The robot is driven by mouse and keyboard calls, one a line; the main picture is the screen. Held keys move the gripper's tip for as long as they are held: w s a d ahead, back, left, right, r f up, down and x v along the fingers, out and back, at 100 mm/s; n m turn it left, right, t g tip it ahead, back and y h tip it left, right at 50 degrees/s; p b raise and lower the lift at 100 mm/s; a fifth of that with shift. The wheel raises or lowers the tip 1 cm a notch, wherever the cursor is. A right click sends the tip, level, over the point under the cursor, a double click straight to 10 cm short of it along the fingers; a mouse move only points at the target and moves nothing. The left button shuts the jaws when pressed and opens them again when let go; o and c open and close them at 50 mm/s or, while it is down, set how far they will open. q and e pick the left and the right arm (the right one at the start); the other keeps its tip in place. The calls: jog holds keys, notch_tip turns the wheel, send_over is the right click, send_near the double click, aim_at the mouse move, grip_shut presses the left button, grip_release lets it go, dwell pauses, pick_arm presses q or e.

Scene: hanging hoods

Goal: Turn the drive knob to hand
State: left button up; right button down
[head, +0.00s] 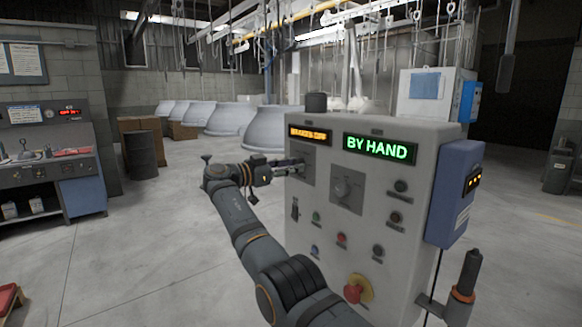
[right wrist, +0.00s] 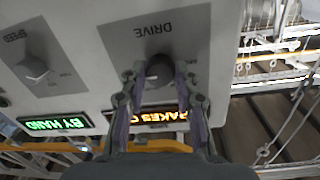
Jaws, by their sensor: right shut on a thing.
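The grey control panel (head: 375,235) stands in front of me. The drive knob (right wrist: 160,66) shows in the right wrist view under the upside-down word DRIVE, on a grey plate (right wrist: 190,40). My right gripper (right wrist: 161,78) has its two fingers on either side of the knob and is shut on it. In the head view my right gripper (head: 290,168) reaches the panel's upper left, and hides most of the knob. A green display (head: 380,148) reads BY HAND; an orange display (head: 307,134) seems to read BRAKES OFF. My left gripper is not in view.
The speed knob (right wrist: 36,70) sits beside the drive plate and shows in the head view (head: 342,190). Several small buttons and a red-topped knob (head: 353,290) are lower on the panel. A blue-grey box (head: 452,205) is on its right side. Open floor lies left.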

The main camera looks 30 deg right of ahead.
jog(key=c, duration=1)
grip_release()
jog(key=a, duration=0.7)
jog(key=shift+a, duration=0.25)
jog(key=shift+s, duration=0.1)
